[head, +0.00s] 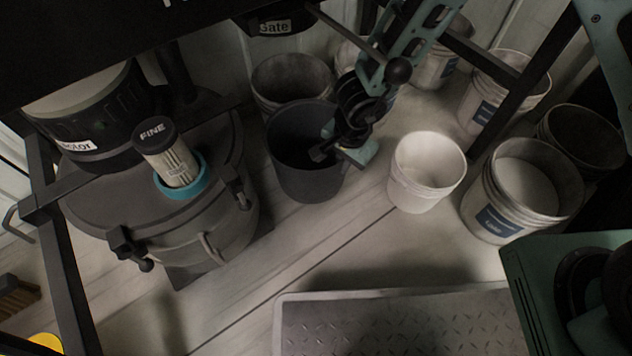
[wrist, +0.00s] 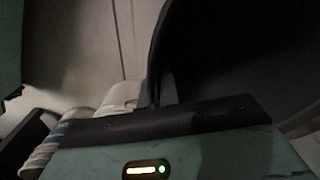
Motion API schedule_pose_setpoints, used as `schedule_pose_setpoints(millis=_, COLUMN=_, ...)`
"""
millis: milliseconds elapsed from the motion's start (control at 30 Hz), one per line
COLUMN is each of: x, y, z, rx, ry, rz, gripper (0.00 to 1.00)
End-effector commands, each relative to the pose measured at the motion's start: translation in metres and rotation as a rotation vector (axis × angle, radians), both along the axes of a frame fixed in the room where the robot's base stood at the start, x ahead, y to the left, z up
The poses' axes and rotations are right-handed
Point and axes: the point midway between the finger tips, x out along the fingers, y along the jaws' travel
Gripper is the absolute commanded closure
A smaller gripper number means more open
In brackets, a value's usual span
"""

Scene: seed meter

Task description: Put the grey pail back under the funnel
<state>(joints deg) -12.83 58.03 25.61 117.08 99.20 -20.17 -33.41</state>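The dark grey pail (head: 300,175) stands upright on the floor in the middle of the head view, and it looks empty. Its dark wall (wrist: 240,50) fills the right of the wrist view. My gripper (head: 324,150) is at the pail's right rim, with a dark finger reaching over the opening. In the wrist view one finger (wrist: 169,88) is against or very near the pail wall. The grip itself is hidden, so I cannot tell whether the fingers are closed on the rim. A dark part labelled "Gate" (head: 275,27) hangs above and behind the pail; the funnel above is mostly out of view.
A shaded bucket (head: 285,75) stands close behind the pail. A small white bucket (head: 425,170) and a larger labelled bucket (head: 500,215) stand to the right. A round dark drum (head: 190,235) with a "FINE" cylinder (head: 170,155) is at left. A tread-plate mat (head: 400,325) lies in front.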

Motion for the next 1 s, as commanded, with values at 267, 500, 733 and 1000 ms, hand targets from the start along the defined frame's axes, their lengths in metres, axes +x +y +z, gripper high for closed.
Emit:
schedule_pose_setpoints(millis=267, x=0.0, y=0.0, z=-0.047, rx=0.001, ry=0.001, rz=0.001, gripper=1.0)
schedule_pose_setpoints(millis=500, x=0.0, y=0.001, z=-0.064, rx=0.002, ry=0.001, rz=0.001, gripper=1.0)
schedule_pose_setpoints(millis=733, x=0.0, y=0.0, z=-0.09, rx=0.001, ry=0.001, rz=0.0, gripper=1.0)
schedule_pose_setpoints(millis=1000, x=0.0, y=0.0, z=-0.096, rx=0.001, ry=0.001, rz=0.001, gripper=1.0)
